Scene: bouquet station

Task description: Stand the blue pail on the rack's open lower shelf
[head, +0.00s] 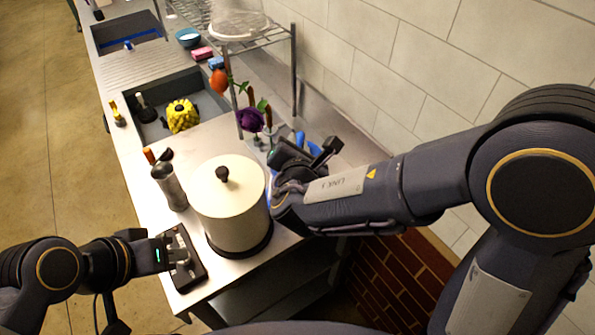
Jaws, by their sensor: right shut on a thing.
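The blue pail (301,138) is mostly hidden behind my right gripper; only bits of blue show around the fingers. My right gripper (308,158) is shut on it, over the counter's wall side, just right of the large cream canister. Whether the pail is lifted or touches the counter cannot be told. The wire rack (294,72) stands beyond, against the wall, with a pale, see-through item on its upper shelf. Its lower shelf is hard to make out. My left gripper (172,253) is low at the counter's front edge, by a dark tray-like object; its fingers are unclear.
The cream canister (230,205) with a black knob stands close left of the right gripper. A steel cylinder (170,187) is beside it. Flowers in orange (218,81) and purple (250,120) stand near the rack. A sink holds a yellow item (182,116).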

